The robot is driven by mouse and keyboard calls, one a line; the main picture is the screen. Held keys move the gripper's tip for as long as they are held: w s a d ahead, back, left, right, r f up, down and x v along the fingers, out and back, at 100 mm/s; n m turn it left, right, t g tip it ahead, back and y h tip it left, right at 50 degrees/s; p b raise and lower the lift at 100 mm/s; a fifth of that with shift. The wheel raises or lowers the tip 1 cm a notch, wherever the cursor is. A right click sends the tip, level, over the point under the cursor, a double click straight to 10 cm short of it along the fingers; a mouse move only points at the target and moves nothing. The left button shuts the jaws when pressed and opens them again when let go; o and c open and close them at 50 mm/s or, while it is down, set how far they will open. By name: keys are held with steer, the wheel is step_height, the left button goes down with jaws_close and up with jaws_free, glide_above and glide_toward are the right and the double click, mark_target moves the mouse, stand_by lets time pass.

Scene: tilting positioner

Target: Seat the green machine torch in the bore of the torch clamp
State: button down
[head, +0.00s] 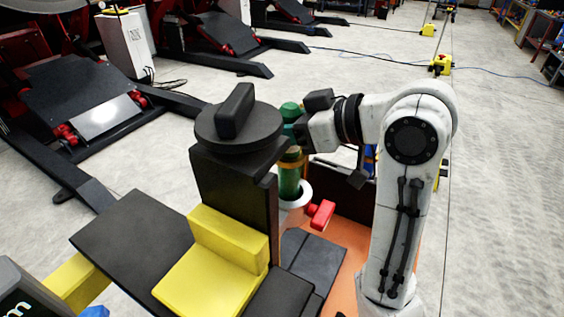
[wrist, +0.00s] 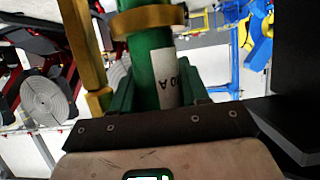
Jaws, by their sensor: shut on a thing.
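The green torch (head: 289,178) stands about upright beside the dark column, with a brass band near its upper part. In the wrist view the torch (wrist: 152,65) carries a white label and a brass collar. My gripper (head: 293,130) is shut on the torch's upper part; in the wrist view the gripper's green jaws (wrist: 128,95) lie on both sides of it. The torch clamp (head: 301,193) shows as a pale ring with a red handle (head: 322,214). The torch's lower end overlaps the ring; I cannot tell whether it is in the bore or above it.
A dark column with a round black cap (head: 240,128) stands close left of the torch. A yellow block (head: 215,270) and a dark plate (head: 130,240) lie in front. A brass rod (wrist: 85,50) shows beside the torch. Open concrete floor lies to the right.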

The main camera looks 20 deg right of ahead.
steer(key=shift+f, duration=4)
steer(key=c, duration=0.8)
jaws_free()
steer(key=shift+c, duration=0.2)
steer(key=p, duration=0.6)
glide_toward(282, 165)
steer(key=w+d+f, duration=0.2)
steer(key=shift+s+d, duration=0.25)
steer(key=shift+f, duration=0.1)
